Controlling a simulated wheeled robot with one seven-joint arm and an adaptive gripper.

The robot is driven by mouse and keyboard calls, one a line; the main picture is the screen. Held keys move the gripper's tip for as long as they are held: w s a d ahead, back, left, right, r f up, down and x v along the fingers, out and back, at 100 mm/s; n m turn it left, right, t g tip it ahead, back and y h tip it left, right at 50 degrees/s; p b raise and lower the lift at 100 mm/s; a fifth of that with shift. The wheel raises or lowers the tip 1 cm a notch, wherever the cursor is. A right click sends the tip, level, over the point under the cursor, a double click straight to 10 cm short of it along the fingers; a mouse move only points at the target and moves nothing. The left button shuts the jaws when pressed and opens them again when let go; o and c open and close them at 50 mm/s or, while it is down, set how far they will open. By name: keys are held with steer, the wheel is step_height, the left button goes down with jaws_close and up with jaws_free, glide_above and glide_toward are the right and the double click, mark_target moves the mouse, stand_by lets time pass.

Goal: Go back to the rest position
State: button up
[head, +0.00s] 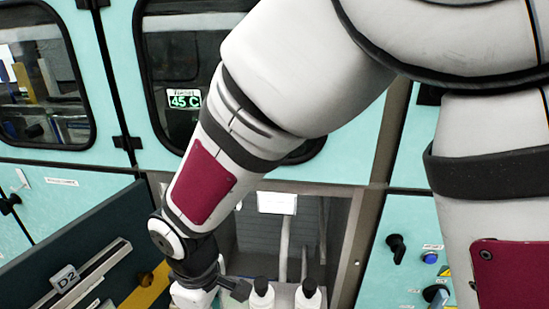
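My arm reaches from the upper right down to the lower left in the head view. My gripper (208,278) is the dark part at its end, near the bottom edge of the picture. Its fingers are small and partly hidden, so I cannot tell whether it is open or shut. A white shape (188,297) shows right under it, cut by the bottom edge; I cannot tell whether the gripper touches it.
Two white bottles with black tops, a left one (262,294) and a right one (308,296), stand right of my gripper inside a recess.

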steer(key=w+d+r+m+t+p, duration=0.1)
steer(key=w+d+r+m+t, duration=0.15)
steer(key=d+r+m, duration=0.9)
steer(key=s+d+r+m, duration=0.1)
steer(key=s+d+r, duration=0.2)
steer(key=d, duration=0.4)
steer(key=s+d+r+m+t+p, duration=0.1)
steer(key=s+d+r, duration=0.3)
steer(key=d, duration=0.3)
steer(key=s+d+r+m, duration=0.2)
steer(key=s+d+r, duration=0.2)
steer(key=d, duration=0.3)
steer(key=shift+s, duration=0.25)
